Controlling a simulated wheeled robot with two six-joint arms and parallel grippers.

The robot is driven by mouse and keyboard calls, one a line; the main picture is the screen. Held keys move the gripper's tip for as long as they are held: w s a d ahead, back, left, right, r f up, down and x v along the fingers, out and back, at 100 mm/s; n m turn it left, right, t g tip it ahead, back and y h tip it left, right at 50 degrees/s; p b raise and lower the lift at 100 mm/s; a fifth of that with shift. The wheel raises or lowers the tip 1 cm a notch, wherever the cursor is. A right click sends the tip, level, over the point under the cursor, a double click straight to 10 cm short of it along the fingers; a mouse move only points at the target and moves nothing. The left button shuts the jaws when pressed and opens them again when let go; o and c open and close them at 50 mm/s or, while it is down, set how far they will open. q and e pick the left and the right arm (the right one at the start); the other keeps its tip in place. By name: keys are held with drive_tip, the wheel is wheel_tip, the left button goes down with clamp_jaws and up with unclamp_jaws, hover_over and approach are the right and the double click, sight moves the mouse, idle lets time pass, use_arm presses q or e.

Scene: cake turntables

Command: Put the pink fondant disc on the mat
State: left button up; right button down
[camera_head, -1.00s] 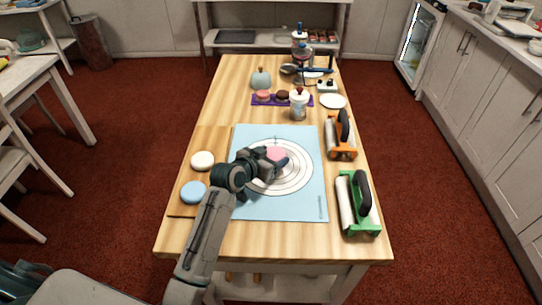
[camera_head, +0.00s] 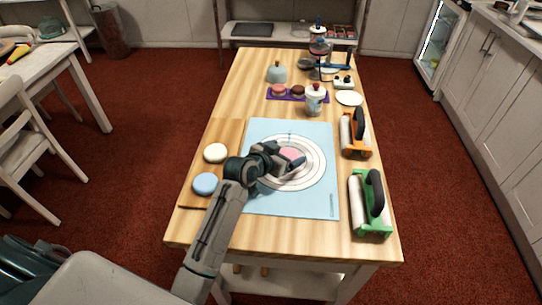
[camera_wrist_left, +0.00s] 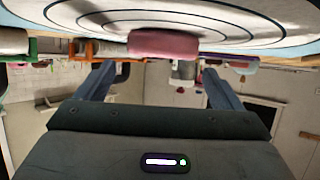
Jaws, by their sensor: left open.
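The pink fondant disc (camera_head: 291,153) is on the light blue mat (camera_head: 318,203), within its printed white rings. In the left wrist view, which is upside down, the pink disc (camera_wrist_left: 163,43) appears flat against the ringed mat surface (camera_wrist_left: 240,20). My left gripper (camera_head: 296,161) is low over the mat, right at the disc, and partly covers it in the head view. In the wrist view its fingers (camera_wrist_left: 158,78) stand wide apart, with the disc beyond and between them; no finger visibly touches it. My right gripper is not in view.
A wooden board (camera_head: 229,133) with a white disc (camera_head: 215,153) and a blue disc (camera_head: 205,184) lies left of the mat. Green (camera_head: 370,205) and orange (camera_head: 355,134) tools stand to the right.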

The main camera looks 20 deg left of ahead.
use_arm(q)
drive_tip(key=v, duration=0.8)
drive_tip(key=b+v, duration=0.1)
drive_tip(key=v, duration=0.3)
drive_tip(key=shift+r, duration=0.3)
drive_tip(key=shift+w, duration=0.1)
idle(0.3)
idle(0.3)
